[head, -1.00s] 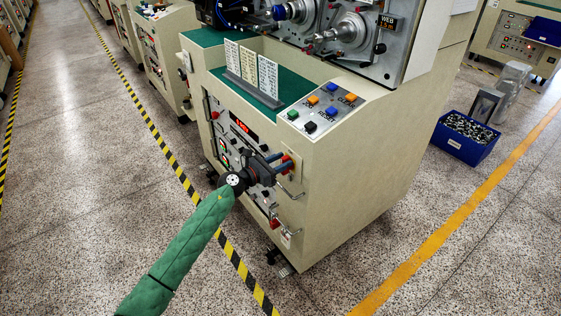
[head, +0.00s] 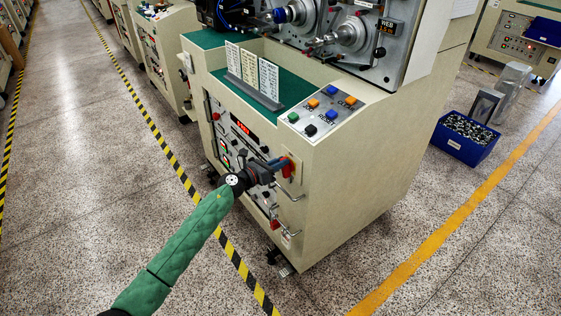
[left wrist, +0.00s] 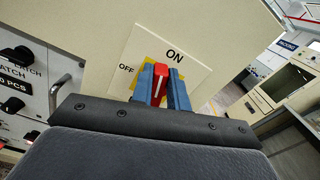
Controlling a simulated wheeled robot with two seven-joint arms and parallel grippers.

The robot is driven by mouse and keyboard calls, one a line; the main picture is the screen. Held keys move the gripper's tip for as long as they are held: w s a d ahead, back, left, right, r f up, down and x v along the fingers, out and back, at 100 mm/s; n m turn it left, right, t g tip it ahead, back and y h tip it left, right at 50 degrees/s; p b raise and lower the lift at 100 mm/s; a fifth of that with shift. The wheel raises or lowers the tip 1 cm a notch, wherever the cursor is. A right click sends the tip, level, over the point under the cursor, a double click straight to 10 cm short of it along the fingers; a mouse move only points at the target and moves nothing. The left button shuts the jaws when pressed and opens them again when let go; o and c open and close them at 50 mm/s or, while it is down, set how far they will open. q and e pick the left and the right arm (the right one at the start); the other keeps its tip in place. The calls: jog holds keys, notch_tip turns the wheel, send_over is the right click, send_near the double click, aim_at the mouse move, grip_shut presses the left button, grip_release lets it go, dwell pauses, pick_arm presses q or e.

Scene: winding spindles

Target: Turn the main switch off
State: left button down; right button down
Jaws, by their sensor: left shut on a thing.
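The main switch has a red handle (left wrist: 160,82) on a yellow-and-white plate (left wrist: 146,46) marked ON at the top and OFF at the left. The handle stands toward the ON mark in the left wrist view. My left gripper (left wrist: 163,88) is shut on the handle, one blue finger on each side of it. In the head view the red switch (head: 288,168) is on the cream machine's side, and my left gripper (head: 278,165) reaches it from the left. The fingers hide part of the handle and plate. My right gripper is not in view.
The cream machine (head: 345,180) has a grey control panel (left wrist: 27,85) with black knobs beside the switch. Metal handles (head: 290,194) stick out below the switch. A blue bin (head: 462,149) of small parts stands on the floor at the right. The floor at the front left is open.

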pick_arm(q)
jog(key=n+p, duration=0.1)
jog(key=n, duration=0.2)
jog(key=w+a+f+n+p, duration=0.1)
jog(key=n+p, duration=0.1)
jog(key=n, duration=0.2)
jog(key=n+p, duration=0.1)
jog(key=n, duration=0.3)
jog(key=shift+w+a+f, duration=0.15)
jog(key=shift+w+f, duration=0.15)
jog(key=shift+w, duration=0.05)
jog(key=shift+f+n+p, duration=0.3)
jog(key=shift+n+p, duration=0.3)
jog(key=shift+n, duration=0.4)
jog(key=shift+f+n, duration=0.3)
jog(key=shift+n, duration=0.6)
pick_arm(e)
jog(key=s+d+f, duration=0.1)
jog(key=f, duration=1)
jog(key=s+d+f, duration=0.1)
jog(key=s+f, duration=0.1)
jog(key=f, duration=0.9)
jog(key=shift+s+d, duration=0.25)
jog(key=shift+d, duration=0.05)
pick_arm(q)
jog(key=c, duration=1.4)
grip_release()
jog(key=shift+o, duration=0.2)
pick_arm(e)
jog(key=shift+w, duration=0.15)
